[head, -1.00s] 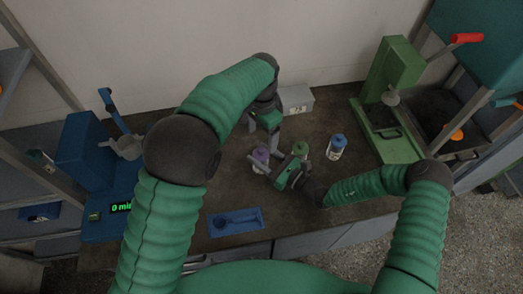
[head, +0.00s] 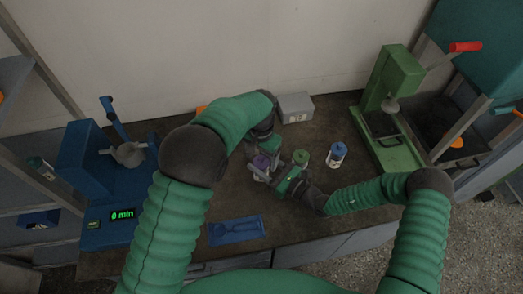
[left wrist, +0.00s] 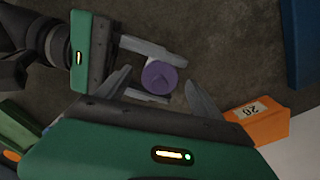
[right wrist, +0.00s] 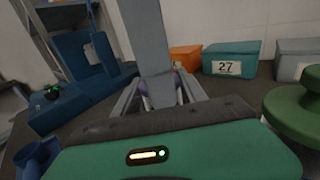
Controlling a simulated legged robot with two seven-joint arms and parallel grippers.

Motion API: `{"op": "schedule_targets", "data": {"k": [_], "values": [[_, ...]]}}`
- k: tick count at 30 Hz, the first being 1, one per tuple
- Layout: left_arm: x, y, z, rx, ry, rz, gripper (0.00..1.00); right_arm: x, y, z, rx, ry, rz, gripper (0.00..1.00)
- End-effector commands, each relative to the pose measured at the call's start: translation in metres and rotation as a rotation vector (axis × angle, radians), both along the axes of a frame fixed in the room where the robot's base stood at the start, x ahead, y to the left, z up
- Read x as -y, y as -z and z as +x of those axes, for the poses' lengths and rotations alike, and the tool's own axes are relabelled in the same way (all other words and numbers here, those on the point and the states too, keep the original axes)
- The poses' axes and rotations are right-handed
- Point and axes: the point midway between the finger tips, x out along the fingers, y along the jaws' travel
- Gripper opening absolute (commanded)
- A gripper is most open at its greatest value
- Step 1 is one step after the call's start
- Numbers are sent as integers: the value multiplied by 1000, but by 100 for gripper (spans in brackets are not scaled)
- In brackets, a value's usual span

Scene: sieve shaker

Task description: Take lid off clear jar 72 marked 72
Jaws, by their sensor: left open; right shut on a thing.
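A jar with a purple lid (head: 260,163) stands on the bench; its lid (left wrist: 160,77) shows from above in the left wrist view. I cannot read a number on it. My right gripper (head: 270,172) is shut on this jar from the side, below the lid. My left gripper (left wrist: 158,80) is open, with its fingers on either side of the purple lid and apart from it. In the right wrist view the left gripper's grey finger (right wrist: 150,40) hides most of the jar.
Behind are an orange box marked 26 (left wrist: 258,123), a teal box marked 27 (right wrist: 232,60) and a grey box (head: 295,107). A blue tray (head: 236,229) lies in front.

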Motion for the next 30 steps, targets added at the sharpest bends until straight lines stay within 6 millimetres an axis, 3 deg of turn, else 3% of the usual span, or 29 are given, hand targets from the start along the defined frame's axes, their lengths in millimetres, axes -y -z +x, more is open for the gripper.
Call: {"op": "schedule_targets", "data": {"k": [6,23,30], "values": [[0,0,0,0,0,0,76,0,0,0,0,0,0,0],[-1,0,1,1,0,0,3,0,0,0,0,0,0,0],[-1,-4,1,2,-1,0,0,0,0,0,-1,0,-1,0]]}}
